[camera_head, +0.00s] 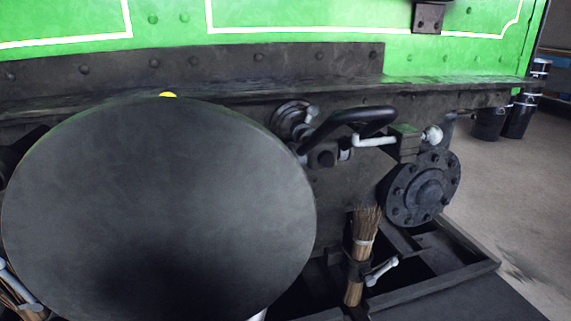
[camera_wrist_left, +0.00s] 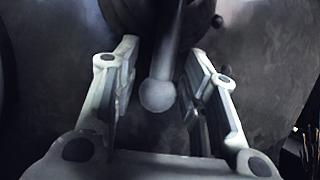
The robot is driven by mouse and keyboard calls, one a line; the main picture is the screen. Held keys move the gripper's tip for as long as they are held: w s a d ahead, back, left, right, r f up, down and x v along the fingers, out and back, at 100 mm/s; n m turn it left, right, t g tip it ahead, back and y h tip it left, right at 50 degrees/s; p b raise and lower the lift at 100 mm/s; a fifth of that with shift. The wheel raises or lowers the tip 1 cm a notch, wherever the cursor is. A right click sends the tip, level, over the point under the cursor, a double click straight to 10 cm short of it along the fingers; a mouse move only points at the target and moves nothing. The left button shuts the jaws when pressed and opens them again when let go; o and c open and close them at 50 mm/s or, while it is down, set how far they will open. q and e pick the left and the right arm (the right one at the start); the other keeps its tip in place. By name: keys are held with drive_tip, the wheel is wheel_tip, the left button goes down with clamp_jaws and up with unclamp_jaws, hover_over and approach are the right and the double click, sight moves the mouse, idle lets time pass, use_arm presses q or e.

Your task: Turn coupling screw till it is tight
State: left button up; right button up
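In the left wrist view, a grey bar ending in a round ball (camera_wrist_left: 157,96) hangs down from a dark fitting; it looks like the coupling screw's handle. My left gripper (camera_wrist_left: 162,82) is open, with one finger on each side of the ball. A gap shows on both sides, so the fingers do not appear closed on it. The screw's thread cannot be made out. In the head view, I cannot pick out the coupling screw; the big round buffer (camera_head: 160,210) covers the left and middle. My right gripper is in neither view.
A black hose (camera_head: 350,120) and a pale ball-ended lever (camera_head: 432,134) sit right of the buffer. A bolted round flange (camera_head: 422,188) and a broom (camera_head: 362,245) are at the lower right. Open floor (camera_head: 520,190) with dark buckets (camera_head: 518,116) lies beyond.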

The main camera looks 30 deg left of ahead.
use_arm(q)
drive_tip(key=shift+w+a+r, duration=0.2)
drive_tip(key=shift+w+a, duration=0.05)
drive_tip(key=shift+w, duration=0.25)
clamp_jaws()
